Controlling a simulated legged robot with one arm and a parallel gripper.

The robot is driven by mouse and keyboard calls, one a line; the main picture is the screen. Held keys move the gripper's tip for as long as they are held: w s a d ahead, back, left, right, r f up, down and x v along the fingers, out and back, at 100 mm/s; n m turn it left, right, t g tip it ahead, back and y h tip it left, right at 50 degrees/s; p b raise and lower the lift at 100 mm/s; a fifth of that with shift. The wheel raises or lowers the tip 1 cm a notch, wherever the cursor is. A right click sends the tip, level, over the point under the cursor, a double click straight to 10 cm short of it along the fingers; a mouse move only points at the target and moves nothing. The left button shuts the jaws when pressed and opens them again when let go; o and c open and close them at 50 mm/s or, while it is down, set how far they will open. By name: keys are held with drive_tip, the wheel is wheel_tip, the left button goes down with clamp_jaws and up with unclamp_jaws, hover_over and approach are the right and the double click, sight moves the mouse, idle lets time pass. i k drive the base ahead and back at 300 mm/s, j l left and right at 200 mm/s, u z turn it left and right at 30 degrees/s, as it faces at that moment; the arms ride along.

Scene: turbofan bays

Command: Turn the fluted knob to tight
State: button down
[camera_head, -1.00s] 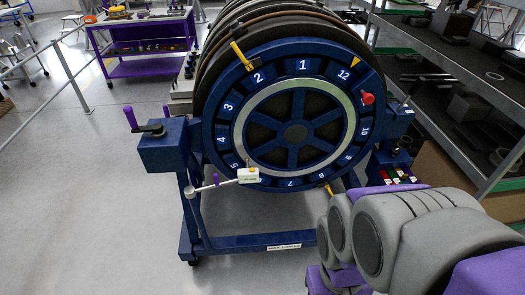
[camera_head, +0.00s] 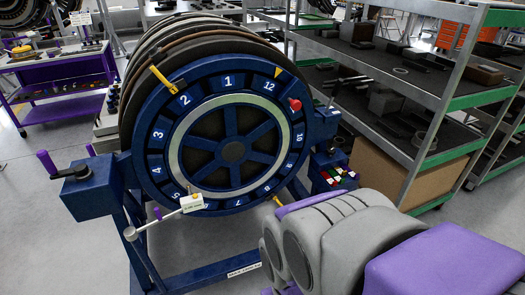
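A blue stand (camera_head: 92,197) carries a large blue numbered ring (camera_head: 158,136) with a spoked centre (camera_head: 232,150). A red knob (camera_head: 295,104) sits at the ring's right, between 12 and 10. It is too small to tell whether it is fluted or which way it is set. A white box (camera_head: 192,203) with a small yellow top and a label I cannot read sits at the ring's lower left, at the end of a pale rod. My grey and purple arm links fill the lower right. My gripper is not in view.
A crank with a purple handle (camera_head: 46,162) juts from the stand's left. A yellow clip (camera_head: 163,79) is on the ring's upper left. Grey shelving (camera_head: 437,100) with dark parts stands at right. A purple bench (camera_head: 60,78) is at back left. Floor at left is clear.

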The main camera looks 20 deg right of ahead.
sight(330, 152)
drive_tip(key=i+l+z, duration=0.2)
drive_tip(key=z, duration=0.2)
drive_tip(key=i+l+z, duration=0.1)
drive_tip(key=i+z, duration=0.15)
drive_tip(key=z, duration=0.15)
drive_tip(key=i+z, duration=0.35)
drive_tip(key=k, duration=0.1)
